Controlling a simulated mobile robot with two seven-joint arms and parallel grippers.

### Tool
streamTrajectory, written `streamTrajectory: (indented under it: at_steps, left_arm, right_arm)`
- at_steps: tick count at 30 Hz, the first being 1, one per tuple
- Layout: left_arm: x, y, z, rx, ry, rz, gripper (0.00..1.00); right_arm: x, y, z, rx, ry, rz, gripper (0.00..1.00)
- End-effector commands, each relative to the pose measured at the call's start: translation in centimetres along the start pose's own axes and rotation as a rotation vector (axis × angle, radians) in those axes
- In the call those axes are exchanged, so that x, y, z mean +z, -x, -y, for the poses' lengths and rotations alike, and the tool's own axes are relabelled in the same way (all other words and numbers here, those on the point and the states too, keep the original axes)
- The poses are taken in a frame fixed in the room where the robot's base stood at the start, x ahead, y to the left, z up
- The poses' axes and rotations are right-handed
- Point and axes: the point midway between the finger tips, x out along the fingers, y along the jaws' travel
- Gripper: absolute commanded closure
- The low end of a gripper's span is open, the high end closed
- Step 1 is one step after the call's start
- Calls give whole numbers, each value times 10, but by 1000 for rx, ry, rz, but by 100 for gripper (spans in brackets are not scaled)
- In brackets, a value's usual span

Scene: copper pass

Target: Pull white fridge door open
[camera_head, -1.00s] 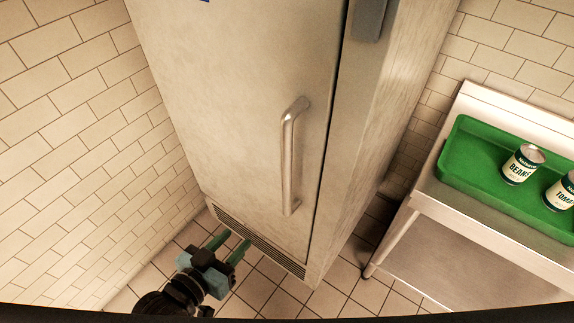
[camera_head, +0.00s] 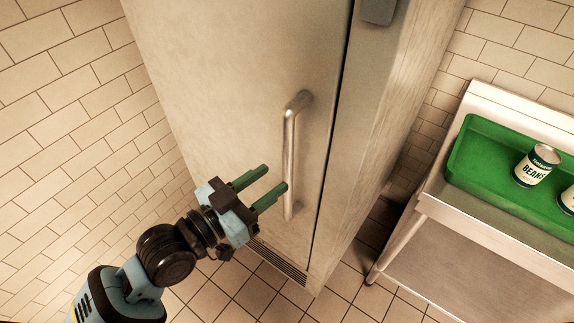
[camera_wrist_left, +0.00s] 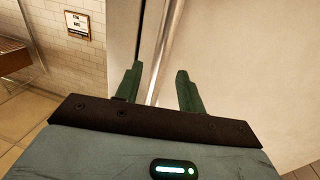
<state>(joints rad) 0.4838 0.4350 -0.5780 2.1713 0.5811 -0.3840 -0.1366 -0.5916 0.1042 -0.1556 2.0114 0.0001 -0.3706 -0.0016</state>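The fridge door (camera_head: 230,80) is a tall pale panel and looks shut against its cabinet. Its vertical metal bar handle (camera_head: 290,150) is near the door's right edge. My left gripper (camera_head: 277,177) is open, with two green fingers apart and pointing at the lower part of the handle. In the left wrist view the handle (camera_wrist_left: 163,50) runs up from between the open fingers (camera_wrist_left: 157,85). I cannot tell whether the fingers touch it. The gripper hides a little of the door's lower part. My right gripper is not in view.
A metal table (camera_head: 432,208) stands to the right of the fridge. It bears a green tray (camera_head: 480,165) with a beans can (camera_head: 537,166) and another can at the picture's edge. A tiled wall (camera_head: 70,130) is close on the left. Tiled floor lies in front of the fridge.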

Motion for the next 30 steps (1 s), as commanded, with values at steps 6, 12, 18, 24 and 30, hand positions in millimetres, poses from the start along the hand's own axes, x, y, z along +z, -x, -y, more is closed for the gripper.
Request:
streamTrajectory:
  at_steps: [6,12,18,24,30]
  left_arm:
    - [-2,-34,0,0,-1,-3,61]
    - [-1,-51,0,0,0,-1,61]
    - [0,-55,0,1,0,0,61]
    - [0,-54,0,1,0,0,69]
    - [0,-54,0,0,0,0,95]
  right_arm:
    - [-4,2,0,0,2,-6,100]
    - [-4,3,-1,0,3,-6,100]
    - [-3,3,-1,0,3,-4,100]
    - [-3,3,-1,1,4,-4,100]
    - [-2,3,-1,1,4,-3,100]
